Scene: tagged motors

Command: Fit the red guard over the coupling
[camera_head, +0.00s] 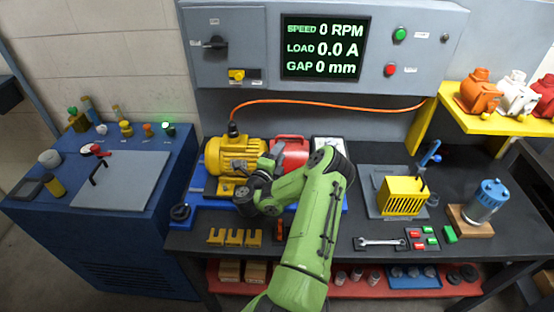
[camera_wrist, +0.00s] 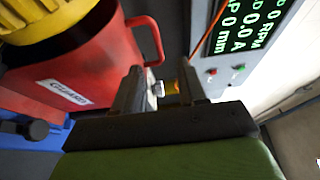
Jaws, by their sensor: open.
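The red guard (camera_head: 291,150) sits against the right end of the yellow motor (camera_head: 233,155), on the blue base. It also shows in the wrist view, a red box (camera_wrist: 75,70) with a "GUARD" label and a loop handle (camera_wrist: 155,38). My gripper (camera_head: 272,161) is beside the motor and guard; my arm hides the guard's lower part in the head view. In the wrist view my jaws (camera_wrist: 161,80) are apart, with the handle outside them and no part of the guard between them. The coupling does not show; I cannot tell how the guard sits over it.
A control panel (camera_head: 228,45) with a lit screen stands behind, and an orange cable (camera_head: 330,102) runs in front of it. Yellow brackets (camera_head: 235,238) lie at the bench front. A yellow slotted box (camera_head: 401,196), a wrench (camera_head: 380,242) and a blue-topped cylinder (camera_head: 487,204) are at right.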

